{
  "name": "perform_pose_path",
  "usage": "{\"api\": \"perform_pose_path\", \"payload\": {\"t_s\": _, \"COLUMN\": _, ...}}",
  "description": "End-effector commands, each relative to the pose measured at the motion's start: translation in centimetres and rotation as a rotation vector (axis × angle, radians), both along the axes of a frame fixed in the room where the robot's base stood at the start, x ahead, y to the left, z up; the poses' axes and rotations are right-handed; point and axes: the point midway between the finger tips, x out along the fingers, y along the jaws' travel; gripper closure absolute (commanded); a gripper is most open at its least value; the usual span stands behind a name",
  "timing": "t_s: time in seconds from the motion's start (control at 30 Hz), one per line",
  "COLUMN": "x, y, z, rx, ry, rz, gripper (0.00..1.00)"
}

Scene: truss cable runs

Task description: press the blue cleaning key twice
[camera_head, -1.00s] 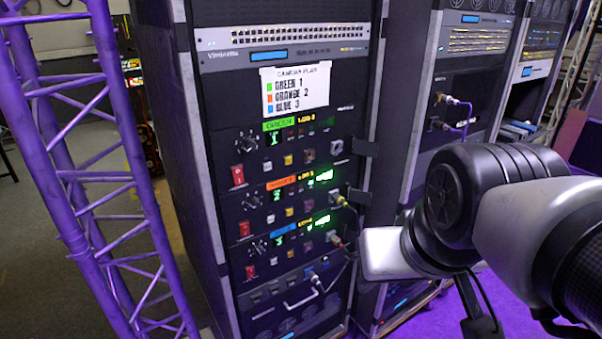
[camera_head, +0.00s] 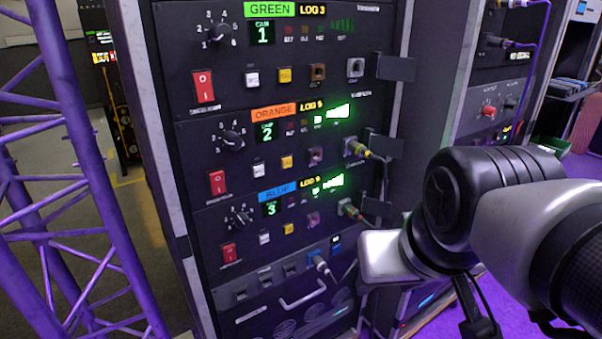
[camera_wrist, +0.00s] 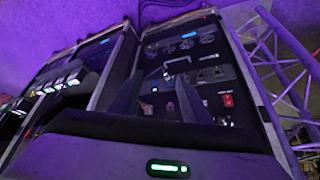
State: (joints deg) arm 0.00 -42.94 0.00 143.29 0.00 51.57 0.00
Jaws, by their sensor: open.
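The blue-labelled unit (camera_head: 277,192) is the lowest of three similar units in the rack in the head view, and its display (camera_head: 272,210) reads 3. A white key (camera_head: 262,240) and a yellow key (camera_head: 287,229) sit in its lower row; their lettering is too small to tell which is the cleaning key. No key there is clearly blue. My gripper (camera_wrist: 155,100) is open; its dark body with a green light bar fills the bottom of the wrist view, with the rack beyond and a gap between.
The orange (camera_head: 273,111) and green (camera_head: 269,9) units sit above. Each unit has a red rocker switch, such as the blue unit's (camera_head: 229,252). Cabled plugs (camera_head: 352,211) and dark side tabs (camera_head: 382,145) stick out at the right. A purple truss (camera_head: 75,170) stands left.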

Motion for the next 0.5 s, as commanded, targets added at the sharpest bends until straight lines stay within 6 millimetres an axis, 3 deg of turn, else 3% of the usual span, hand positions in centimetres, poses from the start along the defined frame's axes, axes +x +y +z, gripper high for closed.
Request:
{"api": "perform_pose_path", "payload": {"t_s": 0.03, "x": 0.02, "y": 0.00, "z": -0.74, "rx": 0.000, "ry": -0.001, "rz": 0.000, "gripper": 0.57}}
{"api": "perform_pose_path", "payload": {"t_s": 0.27, "x": 0.03, "y": 0.00, "z": -0.29, "rx": 0.000, "ry": -0.002, "rz": 0.000, "gripper": 0.57}}
{"api": "perform_pose_path", "payload": {"t_s": 0.5, "x": 0.03, "y": 0.00, "z": -0.33, "rx": 0.000, "ry": -0.002, "rz": 0.000, "gripper": 0.98}}
